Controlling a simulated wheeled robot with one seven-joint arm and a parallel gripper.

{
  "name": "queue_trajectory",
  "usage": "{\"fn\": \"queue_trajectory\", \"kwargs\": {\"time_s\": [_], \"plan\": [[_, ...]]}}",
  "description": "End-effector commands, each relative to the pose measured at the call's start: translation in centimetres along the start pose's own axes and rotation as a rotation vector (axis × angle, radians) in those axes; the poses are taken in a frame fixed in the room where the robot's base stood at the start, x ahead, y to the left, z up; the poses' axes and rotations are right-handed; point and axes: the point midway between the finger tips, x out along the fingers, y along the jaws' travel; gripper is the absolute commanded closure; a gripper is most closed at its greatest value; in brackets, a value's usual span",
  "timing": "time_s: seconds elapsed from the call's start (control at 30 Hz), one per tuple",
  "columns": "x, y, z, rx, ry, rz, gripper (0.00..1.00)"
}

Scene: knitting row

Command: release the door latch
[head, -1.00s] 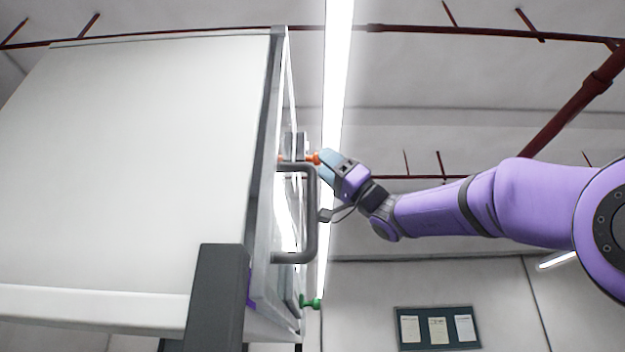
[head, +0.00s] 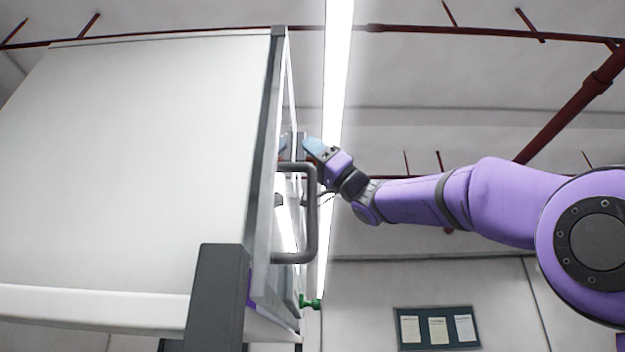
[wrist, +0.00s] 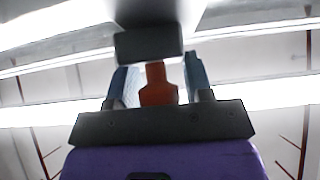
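The orange latch (wrist: 158,86) is in the middle of the wrist view, just below a dark block (wrist: 148,44). My gripper (wrist: 160,82) has one blue-grey finger on each side of it. A small gap shows at the right finger; the left finger looks very close to the latch, and contact cannot be told. In the head view my gripper (head: 300,149) is at the upper front of the white cabinet (head: 130,160), by the top of the grey bar handle (head: 312,215). The orange latch is hidden there.
A green knob (head: 311,303) sticks out low on the cabinet front. A dark grey post (head: 218,300) stands before the cabinet's side. A notice board (head: 437,328) hangs on the back wall. The room right of the handle, below my arm, looks clear.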

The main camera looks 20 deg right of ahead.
Motion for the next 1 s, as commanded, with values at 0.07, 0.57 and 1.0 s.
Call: {"fn": "queue_trajectory", "kwargs": {"time_s": [0.07,0.57,1.0], "plan": [[-0.2,0.0,0.2,0.000,0.000,0.000,0.96],[-2.8,0.0,2.9,0.000,-0.002,0.000,0.96],[-2.8,0.0,2.8,0.000,-0.001,0.000,0.44]]}}
